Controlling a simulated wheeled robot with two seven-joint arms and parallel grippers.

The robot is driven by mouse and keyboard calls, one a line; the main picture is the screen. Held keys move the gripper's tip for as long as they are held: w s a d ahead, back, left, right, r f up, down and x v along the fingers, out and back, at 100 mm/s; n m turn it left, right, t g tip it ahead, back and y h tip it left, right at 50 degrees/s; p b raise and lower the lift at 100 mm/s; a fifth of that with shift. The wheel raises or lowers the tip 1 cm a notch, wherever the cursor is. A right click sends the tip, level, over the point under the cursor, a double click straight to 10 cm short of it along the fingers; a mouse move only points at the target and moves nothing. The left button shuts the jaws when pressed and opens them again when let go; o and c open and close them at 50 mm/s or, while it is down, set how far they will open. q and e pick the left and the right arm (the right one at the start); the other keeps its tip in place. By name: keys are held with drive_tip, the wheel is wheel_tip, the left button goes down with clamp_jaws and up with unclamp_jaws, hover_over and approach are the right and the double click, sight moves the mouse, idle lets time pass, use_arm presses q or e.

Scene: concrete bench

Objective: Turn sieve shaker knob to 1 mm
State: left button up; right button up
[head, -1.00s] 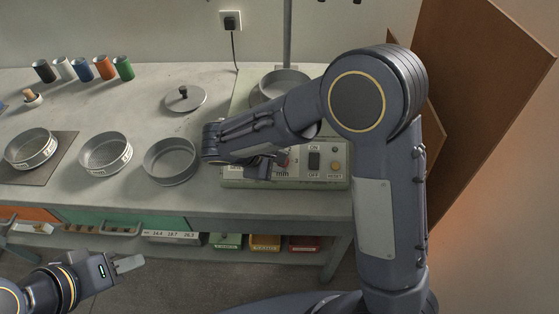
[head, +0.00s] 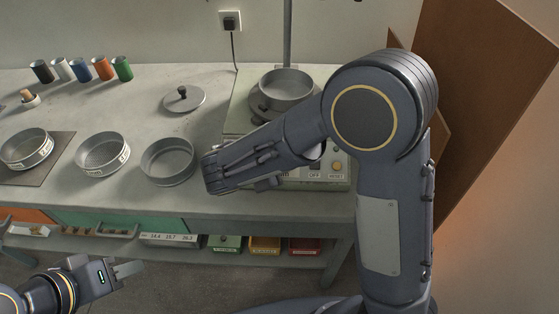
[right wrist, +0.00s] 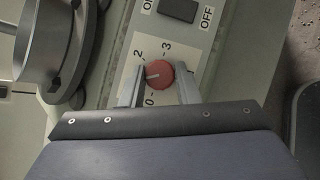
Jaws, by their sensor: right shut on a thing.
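The sieve shaker (head: 340,183) stands at the right end of the bench, its front panel partly hidden by my right arm. In the right wrist view its red knob (right wrist: 160,82) sits between the two fingers of my right gripper (right wrist: 158,88), which is shut on it. The knob's white pointer line faces left, between the printed 2 and 0, towards the left finger. Marks 0, 2 and 3 are readable; no 1 can be read. In the head view my arm hides the knob. My left gripper (head: 128,268) is empty, low in front of the bench; its jaw opening is unclear.
A sieve (head: 287,85) sits on the shaker. Several more sieves, including the nearest one (head: 168,160), and a lid (head: 184,98) lie left on the bench (head: 215,150). A black rocker switch (right wrist: 180,8) with ON and OFF labels is beside the knob. Brown boards (head: 470,110) stand at right.

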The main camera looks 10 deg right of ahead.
drive_tip(key=o, duration=1)
drive_tip(key=shift+c, duration=0.2)
drive_tip(key=v, duration=0.7)
drive_tip(key=shift+s+a+r, duration=0.2)
drive_tip(key=shift+a+r, duration=0.05)
drive_tip(key=shift+a, duration=0.05)
drive_tip(key=shift+d, duration=0.1)
drive_tip(key=s+d+r+m+g+y+p, duration=0.1)
drive_tip(key=s+d+m+g+y, duration=0.4)
drive_tip(key=s+d+m, duration=0.55)
drive_tip(key=s+d+r+m+t+y+p, duration=0.1)
drive_tip(key=s+d+r+m+t+y, duration=0.1)
drive_tip(key=s+m+y, duration=0.5)
drive_tip(key=shift+s+d+r+m+t, duration=0.25)
drive_tip(key=shift+s+r+m+t, duration=0.15)
drive_tip(key=shift+m+t, duration=0.55)
